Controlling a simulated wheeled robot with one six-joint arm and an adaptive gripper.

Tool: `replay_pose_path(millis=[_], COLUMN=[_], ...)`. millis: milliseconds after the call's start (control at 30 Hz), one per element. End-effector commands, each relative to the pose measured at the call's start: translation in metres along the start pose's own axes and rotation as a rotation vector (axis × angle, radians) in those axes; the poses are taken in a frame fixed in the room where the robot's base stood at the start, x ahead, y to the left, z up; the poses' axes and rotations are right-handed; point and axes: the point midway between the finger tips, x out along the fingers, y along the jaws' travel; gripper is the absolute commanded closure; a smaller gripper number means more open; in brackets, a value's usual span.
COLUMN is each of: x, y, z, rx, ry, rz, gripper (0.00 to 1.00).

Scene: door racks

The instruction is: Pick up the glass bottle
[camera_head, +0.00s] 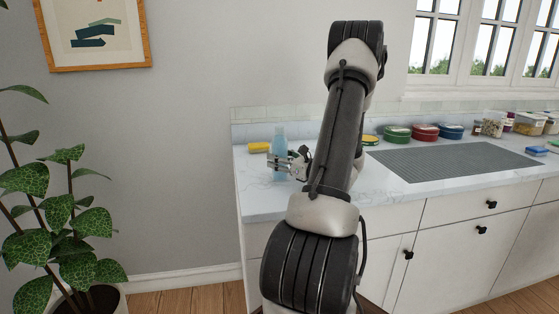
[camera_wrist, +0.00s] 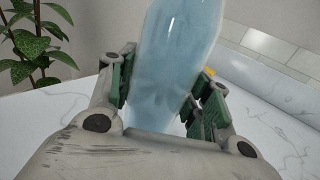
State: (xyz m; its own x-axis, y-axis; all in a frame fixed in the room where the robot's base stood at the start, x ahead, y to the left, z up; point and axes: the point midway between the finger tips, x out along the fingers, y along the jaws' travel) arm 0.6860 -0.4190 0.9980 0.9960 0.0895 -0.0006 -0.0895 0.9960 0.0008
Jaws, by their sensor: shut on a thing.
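The glass bottle (camera_head: 279,140) is light blue and stands upright near the left end of the white marble-patterned counter. My gripper (camera_head: 279,164) reaches it from the right, around its lower part. In the wrist view the bottle (camera_wrist: 168,60) fills the space between the two green-padded fingers, and my gripper (camera_wrist: 165,95) is shut on it. The bottle's top is cut off in the wrist view, and its base is hidden. I cannot tell whether the base touches the counter.
Green (camera_head: 397,133), red (camera_head: 425,132) and blue (camera_head: 451,130) round containers stand along the back. A grey ribbed mat (camera_head: 455,160) covers the counter's middle. A potted plant (camera_head: 75,215) stands on the floor at left.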

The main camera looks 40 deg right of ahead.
Motion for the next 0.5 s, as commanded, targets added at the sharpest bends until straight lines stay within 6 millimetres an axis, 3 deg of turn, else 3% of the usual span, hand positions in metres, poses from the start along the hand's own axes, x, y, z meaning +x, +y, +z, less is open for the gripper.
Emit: replay_pose_path(millis=[500], x=[0.0], y=[0.0], z=[0.037], rx=[-0.005], ry=[-0.003], rz=[0.001], gripper=[0.91])
